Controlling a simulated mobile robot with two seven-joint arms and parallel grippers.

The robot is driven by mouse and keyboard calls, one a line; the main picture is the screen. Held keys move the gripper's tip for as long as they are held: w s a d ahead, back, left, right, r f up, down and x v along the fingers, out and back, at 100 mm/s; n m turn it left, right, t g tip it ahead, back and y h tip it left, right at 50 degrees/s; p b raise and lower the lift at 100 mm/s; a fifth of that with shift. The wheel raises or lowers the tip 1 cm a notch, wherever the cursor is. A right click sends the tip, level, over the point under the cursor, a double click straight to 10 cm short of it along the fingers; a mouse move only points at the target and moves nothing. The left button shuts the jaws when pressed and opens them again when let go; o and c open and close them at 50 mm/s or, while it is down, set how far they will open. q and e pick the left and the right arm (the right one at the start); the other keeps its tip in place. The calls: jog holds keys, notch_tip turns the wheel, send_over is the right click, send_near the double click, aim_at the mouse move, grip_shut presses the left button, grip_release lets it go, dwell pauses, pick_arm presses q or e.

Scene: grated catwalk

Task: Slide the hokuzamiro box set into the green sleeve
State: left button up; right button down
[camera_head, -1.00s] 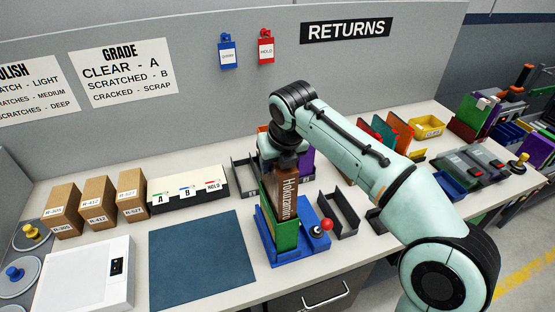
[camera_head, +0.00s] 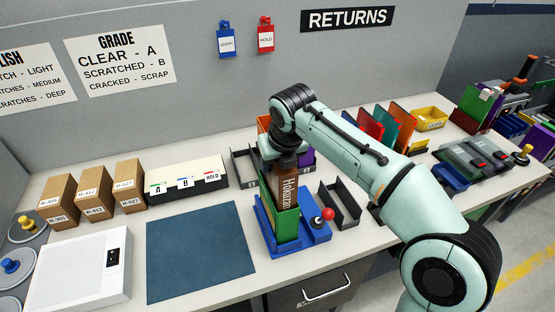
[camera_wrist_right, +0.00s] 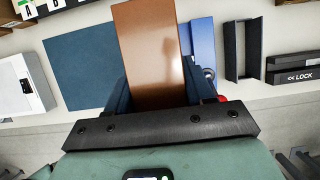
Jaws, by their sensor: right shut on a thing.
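The brown hokuzamiro box set (camera_head: 287,189) stands upright, its lower part inside the green sleeve (camera_head: 287,225); its upper part with white lettering shows above the rim. The sleeve stands in a blue holder (camera_head: 291,250) on the bench. My right gripper (camera_head: 284,160) is above the sleeve, shut on the top of the box set. In the right wrist view the brown face of the box set (camera_wrist_right: 151,55) fills the middle, and the sleeve cannot be made out there. My left gripper is not in view.
A red-knobbed lever (camera_head: 327,214) is at the holder's right. An empty dark tray (camera_head: 340,205) lies beyond it. A blue mat (camera_head: 200,252) is clear at left. Cartons (camera_head: 93,188) and a card file (camera_head: 186,185) stand behind. Coloured sleeves (camera_head: 385,130) stand at the back right.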

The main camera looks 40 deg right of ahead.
jog(key=shift+f+b, duration=1.65)
jog(key=shift+f, duration=0.85)
grip_release()
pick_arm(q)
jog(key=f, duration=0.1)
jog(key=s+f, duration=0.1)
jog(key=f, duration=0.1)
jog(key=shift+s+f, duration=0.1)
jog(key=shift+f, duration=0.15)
pick_arm(e)
jog(key=shift+r+p, duration=3.55)
jog(key=shift+r, duration=0.5)
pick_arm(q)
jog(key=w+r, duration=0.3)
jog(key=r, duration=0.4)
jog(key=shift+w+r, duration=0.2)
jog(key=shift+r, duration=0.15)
pick_arm(e)
jog(key=shift+f, duration=0.1)
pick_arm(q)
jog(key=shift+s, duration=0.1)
